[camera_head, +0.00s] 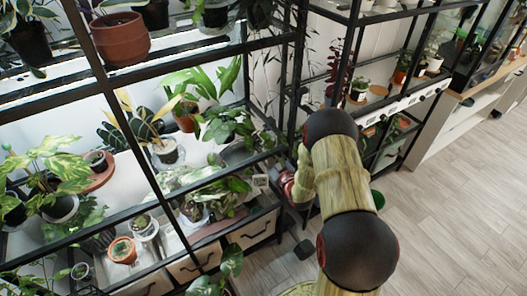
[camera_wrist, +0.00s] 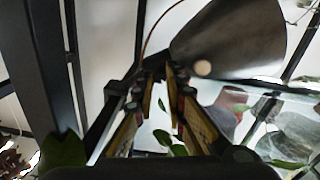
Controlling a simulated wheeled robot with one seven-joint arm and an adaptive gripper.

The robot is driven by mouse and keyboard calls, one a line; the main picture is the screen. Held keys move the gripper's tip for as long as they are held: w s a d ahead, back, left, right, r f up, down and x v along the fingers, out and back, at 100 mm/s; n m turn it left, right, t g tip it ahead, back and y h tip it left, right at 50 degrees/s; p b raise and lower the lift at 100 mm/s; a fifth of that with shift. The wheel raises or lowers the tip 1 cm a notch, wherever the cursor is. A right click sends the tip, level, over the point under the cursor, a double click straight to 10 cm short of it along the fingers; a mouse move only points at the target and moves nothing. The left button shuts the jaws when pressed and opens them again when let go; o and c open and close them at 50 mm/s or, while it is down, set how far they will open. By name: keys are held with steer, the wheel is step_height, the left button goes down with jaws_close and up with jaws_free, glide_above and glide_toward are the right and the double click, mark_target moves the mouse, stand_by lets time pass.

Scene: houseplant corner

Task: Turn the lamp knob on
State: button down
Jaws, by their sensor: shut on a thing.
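The lamp's dark metal shade (camera_wrist: 235,40) fills the upper right of the wrist view, with a small pale round spot (camera_wrist: 203,68) on its lower left. My gripper (camera_wrist: 165,72) is in the middle of the wrist view. Its two fingers come together at the tips, just left of the shade, and are shut on the lamp knob. The knob itself is mostly hidden by the fingertips. In the head view my own arm and the shelf frame hide the lamp and the fingers.
Black shelf posts and rails (camera_head: 172,225) stand close around the arm. Potted plants crowd the shelves, with a terracotta pot (camera_head: 122,250) at lower left. A dark upright post (camera_wrist: 40,70) is at left in the wrist view. The wooden floor (camera_head: 450,200) at right is clear.

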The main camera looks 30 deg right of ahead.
steer(key=shift+d+m+y+p, duration=0.15)
steer(key=shift+m+p, duration=0.75)
steer(key=shift+m, duration=3.45)
steer(key=shift+a+m+y+p, duration=0.15)
steer(key=shift+m+p, duration=0.75)
steer(key=shift+m, duration=3.45)
steer(key=shift+d, duration=0.1)
steer(key=c, duration=2.1)
jaws_free()
steer(key=shift+s, duration=0.1)
